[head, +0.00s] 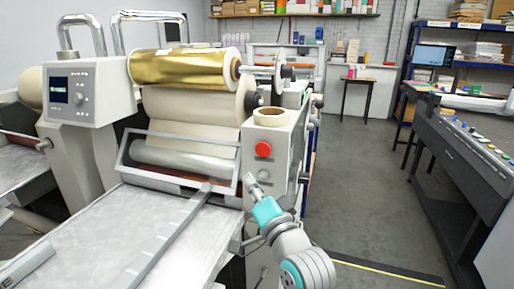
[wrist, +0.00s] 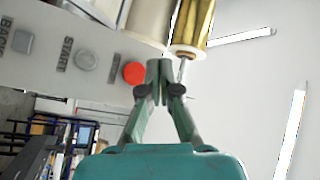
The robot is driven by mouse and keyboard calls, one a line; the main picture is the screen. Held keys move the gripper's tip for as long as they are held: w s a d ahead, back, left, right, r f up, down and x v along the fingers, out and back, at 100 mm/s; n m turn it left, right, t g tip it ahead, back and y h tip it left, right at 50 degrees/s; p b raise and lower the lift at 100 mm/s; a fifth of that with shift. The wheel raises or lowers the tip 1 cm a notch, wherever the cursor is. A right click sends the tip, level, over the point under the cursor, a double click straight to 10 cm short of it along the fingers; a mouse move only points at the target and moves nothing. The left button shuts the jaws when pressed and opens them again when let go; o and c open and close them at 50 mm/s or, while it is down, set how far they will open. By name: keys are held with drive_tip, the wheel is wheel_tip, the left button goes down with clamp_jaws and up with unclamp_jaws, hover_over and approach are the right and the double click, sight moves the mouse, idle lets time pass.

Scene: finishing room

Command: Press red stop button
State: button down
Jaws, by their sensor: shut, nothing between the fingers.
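The red stop button (head: 263,149) is a round button on the upper front face of the grey control post at the right of the laminating machine. In the wrist view the red button (wrist: 135,73) shows just left of my fingertips, partly beside the left finger. My gripper (head: 254,184) is below and slightly left of the button in the head view, its fingers pointing up toward the post. In the wrist view my gripper (wrist: 159,68) has its fingertips together with nothing between them. I cannot tell whether the fingertips touch the panel.
A grey button marked START (wrist: 87,60) and another marked BACK (wrist: 23,41) sit on the same panel. A tape roll (head: 271,116) lies on top of the post. A gold foil roll (head: 180,69) is mounted left. Open floor (head: 355,200) lies to the right.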

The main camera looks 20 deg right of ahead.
sight(256, 148)
drive_tip(key=shift+w+a+r, duration=0.15)
drive_tip(key=shift+w+r, duration=0.5)
drive_tip(key=shift+r, duration=0.2)
drive_tip(key=shift+w+d, duration=0.85)
drive_tip(key=shift+w, duration=0.35)
drive_tip(key=shift+w+d, duration=0.9)
drive_tip(key=shift+w, duration=0.25)
drive_tip(key=shift+w+d, duration=0.85)
drive_tip(key=shift+w, duration=0.35)
drive_tip(key=shift+w+d, duration=0.1)
drive_tip(key=shift+w+d, duration=0.15)
drive_tip(key=shift+w, duration=0.05)
drive_tip(key=shift+w+d, duration=0.25)
drive_tip(key=shift+w, duration=0.1)
drive_tip(key=shift+s, duration=0.1)
drive_tip(key=shift+s+a, duration=0.5)
drive_tip(key=shift+s, duration=0.1)
